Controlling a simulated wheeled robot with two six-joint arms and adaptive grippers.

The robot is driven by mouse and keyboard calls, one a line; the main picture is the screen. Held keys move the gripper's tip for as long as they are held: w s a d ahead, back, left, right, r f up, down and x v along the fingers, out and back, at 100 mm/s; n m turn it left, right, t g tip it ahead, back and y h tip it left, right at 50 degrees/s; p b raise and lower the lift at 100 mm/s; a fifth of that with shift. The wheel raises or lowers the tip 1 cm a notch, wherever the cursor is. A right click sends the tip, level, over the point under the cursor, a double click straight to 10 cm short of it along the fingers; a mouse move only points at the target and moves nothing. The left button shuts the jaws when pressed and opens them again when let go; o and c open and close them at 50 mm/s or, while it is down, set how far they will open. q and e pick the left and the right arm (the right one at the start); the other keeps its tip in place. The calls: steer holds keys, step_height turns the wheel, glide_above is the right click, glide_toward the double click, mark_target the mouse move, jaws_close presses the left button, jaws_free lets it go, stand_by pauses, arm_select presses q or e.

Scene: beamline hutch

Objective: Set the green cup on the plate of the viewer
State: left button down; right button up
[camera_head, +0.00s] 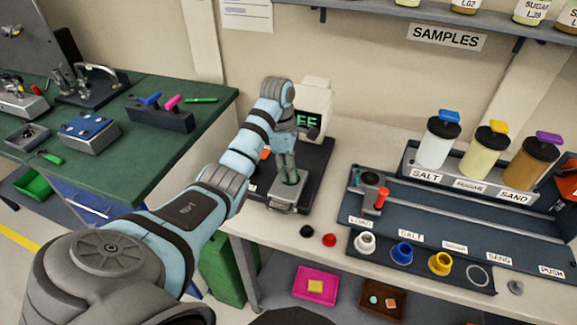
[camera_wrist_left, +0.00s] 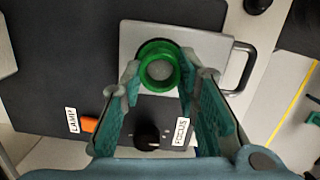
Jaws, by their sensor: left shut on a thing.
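My left gripper (camera_head: 287,172) reaches down over the viewer (camera_head: 318,165), a dark base with a small lit screen at its back. In the left wrist view its fingers (camera_wrist_left: 160,85) are closed around the green cup (camera_wrist_left: 158,48). The cup is round, open-topped and appears upright, with something pale inside. The viewer's light grey plate (camera_wrist_left: 203,38), with a dark handle at its side, lies under the cup. I cannot tell whether the cup touches the plate. In the head view the fingers mostly hide the cup. My right gripper is not in view.
FOCUS knob (camera_wrist_left: 147,138) and orange LAMP switch (camera_wrist_left: 89,125) sit close to the fingers. A black cap (camera_head: 306,231) and red cap (camera_head: 329,240) lie at the bench's front. A labelled rail (camera_head: 470,235) with jars stands right. A green table (camera_head: 150,165) is left.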

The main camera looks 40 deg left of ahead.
arm_select(q)
steer(key=c, duration=1.2)
jaws_free()
steer(key=shift+o, duration=0.2)
